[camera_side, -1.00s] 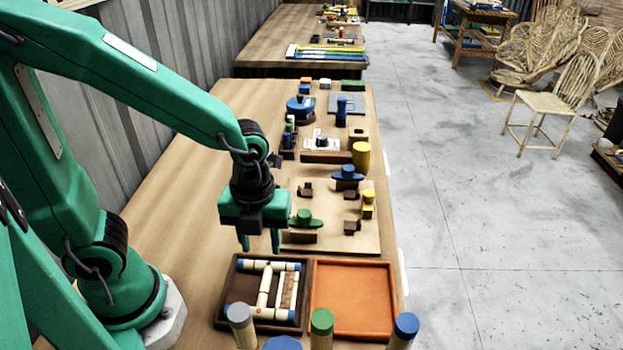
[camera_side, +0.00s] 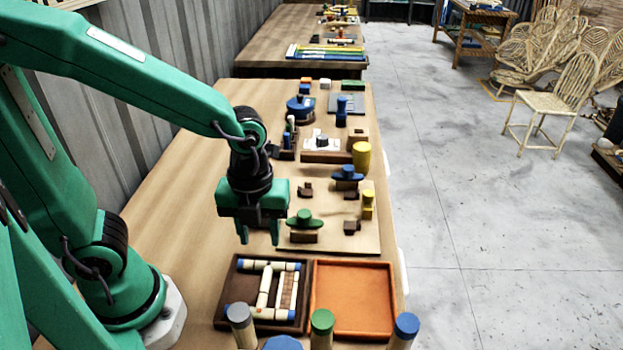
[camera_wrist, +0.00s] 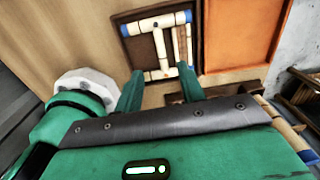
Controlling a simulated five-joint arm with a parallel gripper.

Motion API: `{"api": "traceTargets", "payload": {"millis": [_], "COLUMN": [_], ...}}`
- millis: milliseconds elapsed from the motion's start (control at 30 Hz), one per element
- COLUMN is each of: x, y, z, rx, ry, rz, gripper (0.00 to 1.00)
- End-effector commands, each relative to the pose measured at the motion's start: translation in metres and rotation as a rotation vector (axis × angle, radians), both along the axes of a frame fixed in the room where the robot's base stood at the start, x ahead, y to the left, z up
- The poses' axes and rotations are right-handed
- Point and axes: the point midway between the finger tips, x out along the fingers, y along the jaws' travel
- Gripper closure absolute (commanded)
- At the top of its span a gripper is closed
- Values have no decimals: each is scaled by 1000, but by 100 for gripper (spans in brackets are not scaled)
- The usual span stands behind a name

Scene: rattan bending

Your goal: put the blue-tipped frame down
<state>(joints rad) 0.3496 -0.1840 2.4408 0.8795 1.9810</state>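The blue-tipped frame (camera_side: 263,285), made of cream rods with blue ends, lies in the dark brown tray (camera_side: 232,262) at the front of the bench. It also shows in the wrist view (camera_wrist: 160,22), beyond my fingertips. My gripper (camera_side: 259,240) hangs above and behind the tray in the side view. Its two green fingers are apart with nothing between them. In the wrist view my gripper (camera_wrist: 160,72) also shows an empty gap, and its fingers partly cover the near side of the tray.
An empty orange tray (camera_side: 352,300) sits right of the brown tray. Behind is a board (camera_side: 330,240) with several wooden blocks and green, blue and yellow knobs. Upright posts with grey, green (camera_side: 321,322) and blue (camera_side: 406,326) tops stand in front.

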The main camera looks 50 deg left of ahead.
Motion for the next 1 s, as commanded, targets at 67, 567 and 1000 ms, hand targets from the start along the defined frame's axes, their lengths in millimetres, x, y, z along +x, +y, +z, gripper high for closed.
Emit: {"api": "traceTargets", "payload": {"millis": [67, 567, 1000], "x": [1, 6, 2], "y": [2, 30, 60], "z": [3, 43, 82], "rx": [-4, -106, -303], "ry": [-9, -141, -231], "rz": [42, 793, 1580], "gripper": [61, 61, 61]}}
